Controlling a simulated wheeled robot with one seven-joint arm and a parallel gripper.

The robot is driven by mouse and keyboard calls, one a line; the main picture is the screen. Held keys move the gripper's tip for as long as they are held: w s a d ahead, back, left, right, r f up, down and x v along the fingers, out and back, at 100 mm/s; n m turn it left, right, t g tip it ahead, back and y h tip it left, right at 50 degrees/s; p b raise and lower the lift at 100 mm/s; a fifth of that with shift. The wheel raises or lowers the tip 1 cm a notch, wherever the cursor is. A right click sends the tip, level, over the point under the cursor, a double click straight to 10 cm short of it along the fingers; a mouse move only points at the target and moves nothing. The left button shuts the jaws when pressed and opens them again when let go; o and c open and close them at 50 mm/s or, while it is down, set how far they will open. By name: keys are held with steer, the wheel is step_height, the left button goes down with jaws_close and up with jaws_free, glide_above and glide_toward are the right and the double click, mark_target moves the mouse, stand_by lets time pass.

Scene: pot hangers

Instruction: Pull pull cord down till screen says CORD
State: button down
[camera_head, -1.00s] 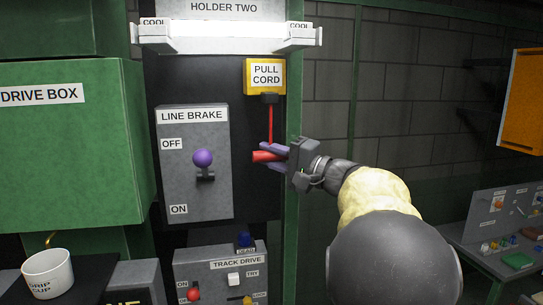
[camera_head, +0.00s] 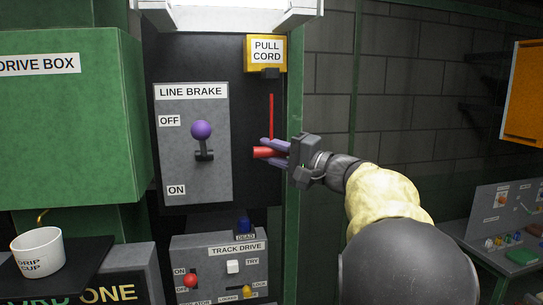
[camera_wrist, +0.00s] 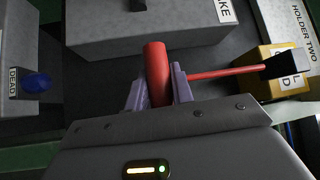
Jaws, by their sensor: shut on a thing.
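The yellow PULL CORD box (camera_head: 266,53) is on the dark panel, with a dark outlet under it. A thin red cord (camera_head: 271,116) hangs below it; a small dark gap shows between cord and outlet in the head view. In the wrist view the cord (camera_wrist: 222,73) runs from the handle toward the box (camera_wrist: 285,83). My gripper (camera_head: 268,152) is shut on the red handle (camera_head: 262,152) at the cord's lower end. The handle also shows between the purple fingers in the wrist view (camera_wrist: 156,72). No screen reading CORD is in view.
The LINE BRAKE panel (camera_head: 192,145) with a purple-knobbed lever is just left of my gripper. The TRACK DRIVE box (camera_head: 232,262) and blue DEAD button (camera_head: 244,225) are below. A green post (camera_head: 293,235) stands behind my gripper.

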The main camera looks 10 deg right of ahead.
steer(key=shift+f, duration=0.4)
steer(key=c, duration=1.6)
jaws_free()
steer(key=o, duration=0.4)
steer(key=shift+r, duration=0.1)
steer(key=shift+d, duration=0.1)
steer(key=shift+s+d+f+b, duration=0.2)
steer(key=shift+s+d+b, duration=0.2)
steer(key=shift+s+d, duration=0.05)
steer(key=b+v, duration=0.6)
steer(key=v, duration=1)
steer(key=shift+s+r, duration=0.1)
